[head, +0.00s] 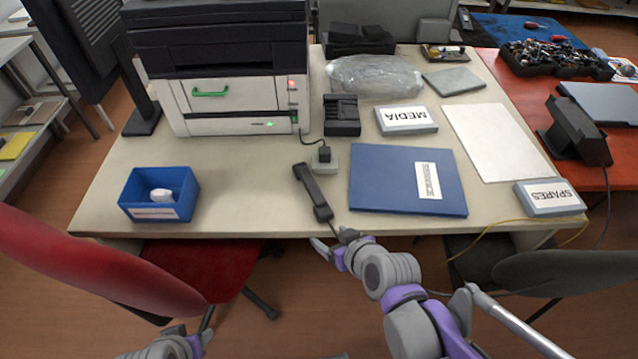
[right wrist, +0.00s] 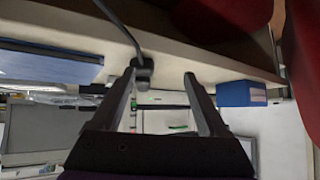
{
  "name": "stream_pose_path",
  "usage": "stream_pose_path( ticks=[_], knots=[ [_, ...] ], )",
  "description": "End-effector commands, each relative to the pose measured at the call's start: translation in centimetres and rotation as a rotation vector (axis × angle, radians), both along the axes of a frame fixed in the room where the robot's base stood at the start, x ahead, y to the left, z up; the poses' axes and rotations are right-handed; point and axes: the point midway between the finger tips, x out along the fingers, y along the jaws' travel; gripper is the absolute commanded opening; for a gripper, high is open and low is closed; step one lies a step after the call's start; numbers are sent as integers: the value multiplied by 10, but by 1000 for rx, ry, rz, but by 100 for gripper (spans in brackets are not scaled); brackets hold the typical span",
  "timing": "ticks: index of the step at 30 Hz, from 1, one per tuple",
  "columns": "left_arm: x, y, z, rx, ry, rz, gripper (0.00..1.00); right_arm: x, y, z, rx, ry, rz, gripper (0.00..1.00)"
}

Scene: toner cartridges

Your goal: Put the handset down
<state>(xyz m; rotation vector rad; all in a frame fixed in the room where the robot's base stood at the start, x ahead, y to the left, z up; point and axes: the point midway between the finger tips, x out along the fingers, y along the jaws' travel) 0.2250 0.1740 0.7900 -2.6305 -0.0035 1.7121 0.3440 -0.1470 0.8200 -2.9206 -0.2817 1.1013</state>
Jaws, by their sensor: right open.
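The black handset (head: 313,192) lies slantwise on the desk, its near end close to the front edge. A cord runs from that end. My right gripper (head: 335,243) is at the desk's front edge, just below the handset's near end. In the right wrist view the gripper's two fingers (right wrist: 163,80) stand wide apart with nothing clamped between them. A dark end piece with a cord (right wrist: 143,72), seemingly the handset's, shows beside one finger; I cannot tell whether they touch. Part of my left arm shows at the bottom left of the head view, its fingers not clear.
A small white block with a black plug (head: 324,158) stands behind the handset. A blue folder (head: 390,183) lies right of it, a blue bin (head: 159,211) stands at left, and a printer (head: 230,100) stands behind. Desk between bin and handset is clear. A red chair (head: 90,260) is in front.

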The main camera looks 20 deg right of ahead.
Motion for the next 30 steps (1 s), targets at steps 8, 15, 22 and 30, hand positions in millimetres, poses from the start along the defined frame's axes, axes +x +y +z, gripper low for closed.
stream_pose_path(
  ticks=[8,15,22,30],
  knots=[
    [0,0,-16,0,5,0,50,67,-16,10,-13,-295,-52,78],
    [0,0,-28,0,10,0,50,96,-17,1,-21,-329,-65,78],
    [1,0,-37,0,13,0,50,123,-13,-9,-20,-328,-65,78],
    [2,0,-50,0,17,0,50,151,-5,-19,-21,-326,-62,78]
  ],
)
